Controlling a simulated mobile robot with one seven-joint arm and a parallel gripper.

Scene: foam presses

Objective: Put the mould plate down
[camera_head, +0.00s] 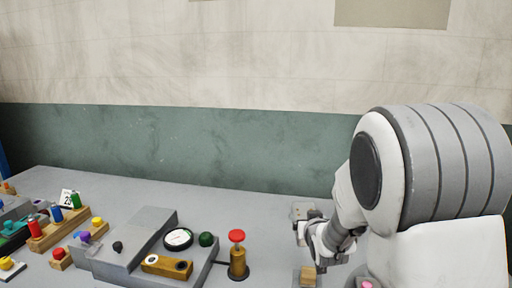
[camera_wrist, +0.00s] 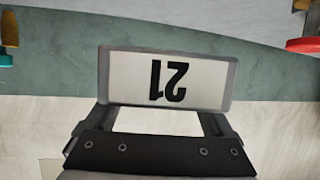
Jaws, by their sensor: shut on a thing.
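The mould plate (camera_wrist: 200,80) fills the middle of the wrist view. It is a pale rectangle with a grey rim, and the black number 21 on it appears upside down. My gripper (camera_wrist: 162,112) is shut on it; the fingertips are partly hidden behind the plate's near edge. In the head view my gripper (camera_head: 318,240) is at the right, above the grey table (camera_head: 265,210), pointing away from the camera. The plate cannot be made out clearly there, and I cannot tell its height above the table.
A red-topped brass post (camera_head: 237,255) stands left of my gripper. Further left is a grey stepped press (camera_head: 135,250) with a gauge (camera_head: 178,238) and a green knob (camera_head: 206,239). A small wooden block (camera_head: 307,276) is below my gripper. The table's back strip looks clear.

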